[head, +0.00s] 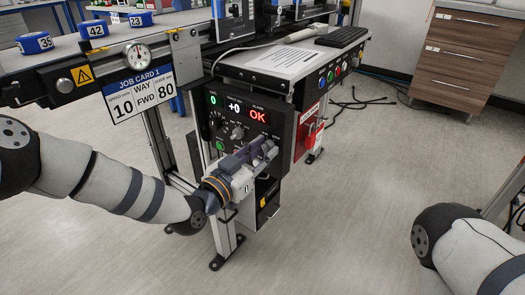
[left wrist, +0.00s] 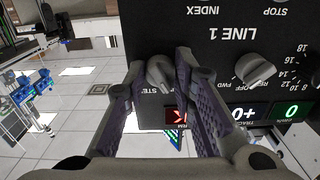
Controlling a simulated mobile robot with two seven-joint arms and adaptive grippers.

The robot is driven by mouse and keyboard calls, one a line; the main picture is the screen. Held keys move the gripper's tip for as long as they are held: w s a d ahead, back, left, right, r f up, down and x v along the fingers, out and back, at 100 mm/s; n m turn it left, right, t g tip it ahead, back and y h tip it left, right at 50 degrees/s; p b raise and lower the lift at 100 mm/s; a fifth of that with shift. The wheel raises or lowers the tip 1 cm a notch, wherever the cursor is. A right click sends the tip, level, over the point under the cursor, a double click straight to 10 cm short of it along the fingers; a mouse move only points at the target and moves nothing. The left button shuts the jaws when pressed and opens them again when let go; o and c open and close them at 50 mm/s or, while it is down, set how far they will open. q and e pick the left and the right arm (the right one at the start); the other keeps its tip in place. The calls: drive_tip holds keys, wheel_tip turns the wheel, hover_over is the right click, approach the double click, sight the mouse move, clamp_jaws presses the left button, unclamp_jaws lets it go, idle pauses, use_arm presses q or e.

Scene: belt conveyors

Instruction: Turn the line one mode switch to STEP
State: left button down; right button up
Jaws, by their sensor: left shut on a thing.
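The black LINE 1 control panel (head: 278,104) stands on the front of the conveyor frame and shows upside down in the left wrist view (left wrist: 222,55). My left gripper (head: 265,148) is at the panel's right side, its fingers closed on a grey knob, the mode switch (left wrist: 160,73). The knob sits between the fingertips in the left wrist view. Part of a label reading "STE" shows beside it; the other mode labels are hidden, and I cannot tell the exact pointer position. The displays read 0, +0 and OK. My right gripper is outside the views.
A second grey knob (left wrist: 255,69), beside FWD, is near the left gripper. A job card (head: 140,96) reads 10, FWD and 80. Open floor lies in front; cables lie at the back right.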

use_arm(q)
drive_tip(key=m+p, duration=0.2)
drive_tip(key=m, duration=0.3)
drive_tip(key=shift+r, duration=0.2)
drive_tip(key=m+p, duration=0.1)
drive_tip(key=m, duration=0.3)
drive_tip(key=shift+a+f+m, duration=0.1)
drive_tip(key=shift+m, duration=1.1)
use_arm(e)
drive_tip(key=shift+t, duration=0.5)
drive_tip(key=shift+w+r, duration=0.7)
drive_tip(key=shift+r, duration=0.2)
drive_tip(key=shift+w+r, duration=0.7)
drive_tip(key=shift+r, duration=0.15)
use_arm(q)
drive_tip(key=c, duration=1.3)
unclamp_jaws()
drive_tip(key=shift+c, duration=0.2)
